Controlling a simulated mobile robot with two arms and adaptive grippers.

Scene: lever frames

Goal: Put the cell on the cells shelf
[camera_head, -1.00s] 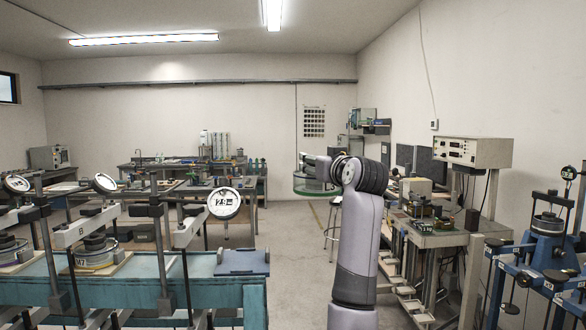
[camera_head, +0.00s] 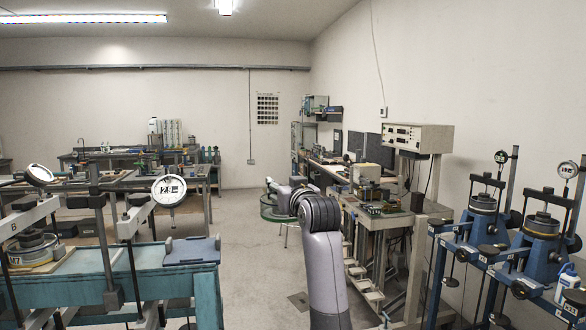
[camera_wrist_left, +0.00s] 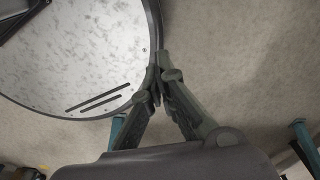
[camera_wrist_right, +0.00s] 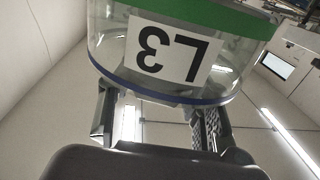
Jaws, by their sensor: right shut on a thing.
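The cell (camera_wrist_right: 185,50) is a clear cylinder with a green band, a blue rim and a label "L3", which appears upside down in the right wrist view. My right gripper (camera_wrist_right: 155,105) is shut on it. I cannot tell which shelf is the cells shelf.
A teal bench (camera_head: 150,268) with lever frames and dial gauges stands at left. Blue lever frames (camera_head: 545,240) stand at right. A cluttered instrument bench (camera_head: 385,215) runs along the right wall, with a small wall shelf (camera_head: 322,110) beyond. Open floor (camera_head: 245,240) lies between.

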